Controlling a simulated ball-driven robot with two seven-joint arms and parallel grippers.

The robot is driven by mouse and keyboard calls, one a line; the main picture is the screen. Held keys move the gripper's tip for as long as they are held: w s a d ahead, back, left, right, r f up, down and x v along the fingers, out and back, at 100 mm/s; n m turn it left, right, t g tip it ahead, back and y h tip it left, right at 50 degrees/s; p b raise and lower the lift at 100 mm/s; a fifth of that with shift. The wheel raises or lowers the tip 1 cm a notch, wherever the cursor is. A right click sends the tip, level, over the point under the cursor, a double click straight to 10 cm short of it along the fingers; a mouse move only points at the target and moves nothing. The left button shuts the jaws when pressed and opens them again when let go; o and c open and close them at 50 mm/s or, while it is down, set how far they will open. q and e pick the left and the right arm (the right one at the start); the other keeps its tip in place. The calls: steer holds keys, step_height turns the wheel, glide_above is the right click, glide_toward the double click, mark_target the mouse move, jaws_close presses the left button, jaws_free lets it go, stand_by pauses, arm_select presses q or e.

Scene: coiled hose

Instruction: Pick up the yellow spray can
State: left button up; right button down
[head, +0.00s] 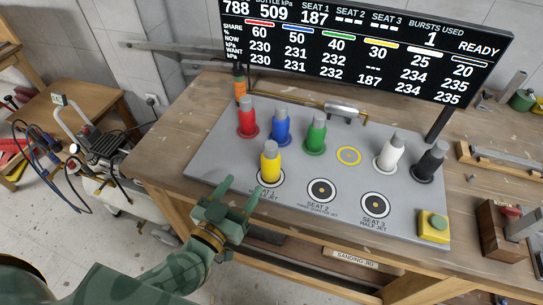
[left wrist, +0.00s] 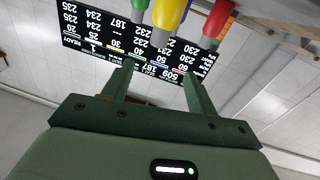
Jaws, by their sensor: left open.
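The yellow spray can (head: 270,165) stands upright with its grey cap up, on the Seat 1 ring (head: 268,184) at the near left of the grey board. It also shows in the left wrist view (left wrist: 170,12), at the top edge and partly cut off. My left gripper (head: 243,189) is open and empty, just in front of the board's near edge, short of the can and slightly left of it. In the left wrist view its two fingers (left wrist: 157,77) stand apart, with the yellow can beyond the gap. My right gripper is out of view.
Red (head: 247,122), blue (head: 281,130) and green (head: 316,138) cans stand behind the yellow one. White (head: 388,156) and black (head: 428,166) cans stand at right. The yellow ring (head: 348,155), Seat 2 (head: 322,190) and Seat 3 (head: 375,205) are empty. A yellow button box (head: 433,228) sits at the right.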

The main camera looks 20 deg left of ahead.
arm_select(q)
glide_toward(274, 144)
steer(key=shift+m, duration=0.4)
steer(key=w, duration=0.3)
steer(key=w+b, duration=0.1)
steer(key=w, duration=0.1)
steer(key=shift+d+f, duration=0.1)
steer(key=shift+f, duration=0.25)
steer(key=shift+w+d+f, duration=0.1)
steer(key=shift+w, duration=0.5)
steer(key=w, duration=0.1)
steer(key=w+b, duration=0.2)
steer(key=w, duration=0.1)
steer(key=shift+d+f, duration=0.3)
steer(key=shift+d, duration=0.1)
steer(key=shift+w+d, duration=0.1)
steer(key=shift+w, duration=0.2)
steer(key=shift+r, duration=0.1)
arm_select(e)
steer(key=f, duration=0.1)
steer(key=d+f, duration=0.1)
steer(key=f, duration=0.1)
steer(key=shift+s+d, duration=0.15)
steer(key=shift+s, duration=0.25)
